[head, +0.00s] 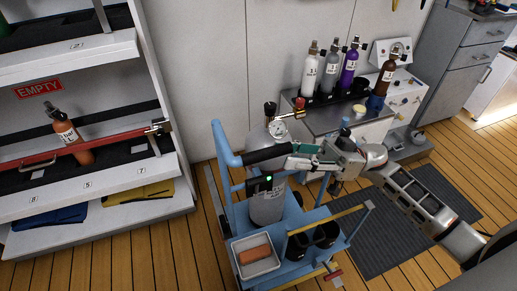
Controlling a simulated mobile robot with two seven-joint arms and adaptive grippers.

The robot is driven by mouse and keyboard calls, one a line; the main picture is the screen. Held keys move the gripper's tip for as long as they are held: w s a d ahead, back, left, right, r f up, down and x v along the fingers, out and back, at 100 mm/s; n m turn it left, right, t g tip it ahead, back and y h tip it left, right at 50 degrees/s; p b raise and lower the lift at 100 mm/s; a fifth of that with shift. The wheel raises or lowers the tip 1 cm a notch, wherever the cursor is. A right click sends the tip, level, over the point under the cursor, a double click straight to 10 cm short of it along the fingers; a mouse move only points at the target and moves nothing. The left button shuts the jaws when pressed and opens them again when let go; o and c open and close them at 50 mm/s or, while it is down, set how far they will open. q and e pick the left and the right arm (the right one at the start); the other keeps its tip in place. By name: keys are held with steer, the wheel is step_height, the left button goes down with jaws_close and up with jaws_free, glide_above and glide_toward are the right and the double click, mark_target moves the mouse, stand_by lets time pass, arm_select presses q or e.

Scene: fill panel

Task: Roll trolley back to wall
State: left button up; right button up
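The blue trolley (237,215) stands on the wood floor at the centre, carrying a grey gas cylinder (266,205) with a gauge on top. Its handle has a black grip (266,154). My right gripper (297,161) reaches in from the right at the right end of this grip, in front of the cylinder. Its fingertips overlap the handle in the picture, and I cannot tell whether they close on it. My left gripper is out of view. The pale wall (200,75) is behind the trolley.
A shelf rack (110,205) with an orange-brown bottle (68,135) and an "EMPTY" sign stands at left. A bench (330,118) with several bottles stands against the wall at back right. A dark mat (385,240) lies right of the trolley. A floor strip shows between rack and trolley.

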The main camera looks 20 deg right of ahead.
mark_target(253, 152)
steer(key=x, duration=0.6)
steer(key=shift+p, duration=0.3)
jaws_close()
